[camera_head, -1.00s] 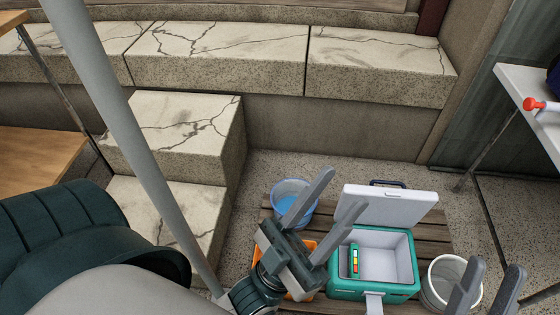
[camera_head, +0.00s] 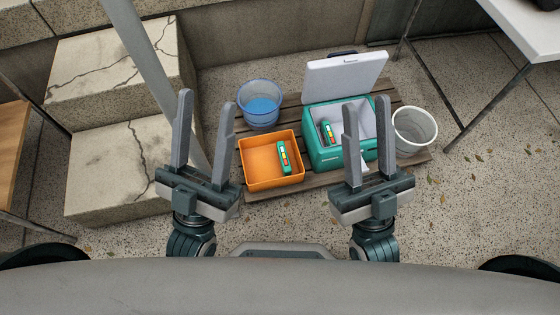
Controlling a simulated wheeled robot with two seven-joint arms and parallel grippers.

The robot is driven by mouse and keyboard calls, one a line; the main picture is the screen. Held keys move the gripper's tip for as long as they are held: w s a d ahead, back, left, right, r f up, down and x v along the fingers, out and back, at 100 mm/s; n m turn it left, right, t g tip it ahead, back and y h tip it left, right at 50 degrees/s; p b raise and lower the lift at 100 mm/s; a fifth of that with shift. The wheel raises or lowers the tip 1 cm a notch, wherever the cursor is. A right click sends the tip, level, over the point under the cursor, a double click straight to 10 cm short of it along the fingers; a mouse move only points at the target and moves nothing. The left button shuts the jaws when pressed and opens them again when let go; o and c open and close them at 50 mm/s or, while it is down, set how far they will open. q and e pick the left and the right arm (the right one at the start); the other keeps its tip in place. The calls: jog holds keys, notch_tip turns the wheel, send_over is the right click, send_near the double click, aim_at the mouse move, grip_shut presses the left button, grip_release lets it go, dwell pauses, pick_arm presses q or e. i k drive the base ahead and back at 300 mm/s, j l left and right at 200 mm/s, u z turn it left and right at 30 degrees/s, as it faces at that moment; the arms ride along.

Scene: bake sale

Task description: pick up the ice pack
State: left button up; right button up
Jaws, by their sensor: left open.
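No object is plainly marked as the ice pack. A green block with a coloured strip (camera_head: 284,157) stands in the orange bin (camera_head: 245,168). A similar green block (camera_head: 327,133) is inside the open green cooler (camera_head: 318,155); either may be the ice pack, but I cannot tell. My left gripper (camera_head: 207,99) is open and empty, in front and left of the orange bin in the picture. My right gripper (camera_head: 366,101) is open, its fingers appearing over the cooler and hiding part of its inside. Neither gripper touches a block.
The cooler's white lid (camera_head: 345,76) is raised. A blue bucket (camera_head: 260,103) stands behind the orange bin and a white bucket (camera_head: 414,130) right of the cooler, all on a slatted wooden pallet (camera_head: 317,181). Stone steps (camera_head: 120,130) rise at left; a white table (camera_head: 525,25) stands upper right.

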aim_at(286, 168)
jog(key=i+l+u, duration=0.15)
jog(key=l, duration=0.2)
jog(key=i+l+u, duration=0.15)
jog(key=l, duration=0.25)
jog(key=l+u, duration=0.1)
jog(key=l, duration=0.3)
jog(key=i+l+u, duration=0.15)
jog(key=l, duration=0.25)
